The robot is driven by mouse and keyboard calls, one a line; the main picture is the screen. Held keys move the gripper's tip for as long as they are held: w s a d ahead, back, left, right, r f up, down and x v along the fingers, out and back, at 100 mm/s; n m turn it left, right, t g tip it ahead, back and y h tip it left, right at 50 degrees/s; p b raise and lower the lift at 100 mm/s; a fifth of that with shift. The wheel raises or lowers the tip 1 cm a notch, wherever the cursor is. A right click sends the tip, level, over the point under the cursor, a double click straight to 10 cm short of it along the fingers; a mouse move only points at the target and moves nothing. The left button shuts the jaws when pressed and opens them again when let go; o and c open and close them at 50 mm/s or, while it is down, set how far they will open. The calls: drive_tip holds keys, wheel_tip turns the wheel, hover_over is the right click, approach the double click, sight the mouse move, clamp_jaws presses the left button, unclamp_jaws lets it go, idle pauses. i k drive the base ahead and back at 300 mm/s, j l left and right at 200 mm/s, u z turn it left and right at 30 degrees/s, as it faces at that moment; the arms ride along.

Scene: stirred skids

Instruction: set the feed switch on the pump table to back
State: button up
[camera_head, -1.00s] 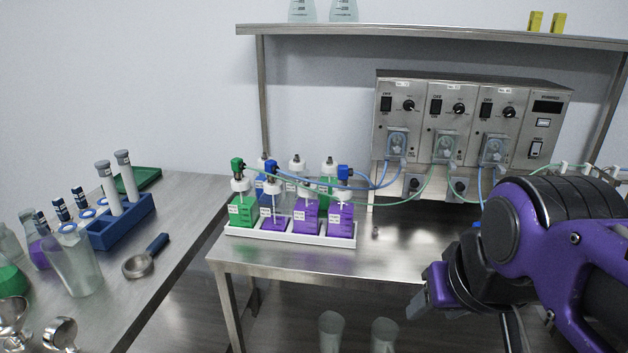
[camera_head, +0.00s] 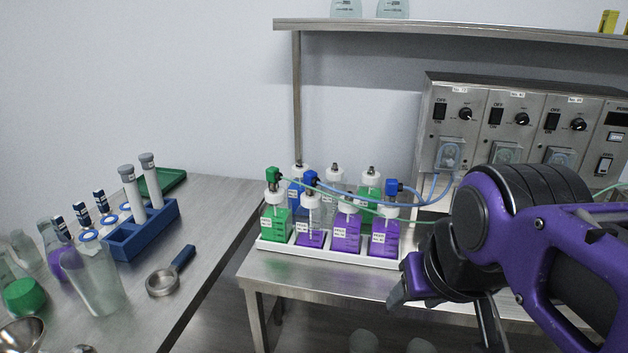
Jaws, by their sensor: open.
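The steel pump unit (camera_head: 432,92) stands on the pump table (camera_head: 300,275) at the right. Its front shows three modules, each with a black rocker switch and a dial, and a right section with another rocker switch (camera_head: 604,164). The labels are too small to tell which is the feed switch or how it is set. My gripper (camera_head: 445,315) is open and empty, low in front of the table's front edge and apart from the pump unit. My arm hides the lower part of the pump unit.
A white tray (camera_head: 330,255) of green, purple and blue bottles stands on the pump table, with tubes running to the pumps. A side bench (camera_head: 205,215) at left holds a blue tube rack (camera_head: 140,238), glassware and a magnifier-like tool (camera_head: 165,282). A shelf (camera_head: 450,35) spans above.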

sight(603, 167)
drive_tip(key=z, duration=1.5)
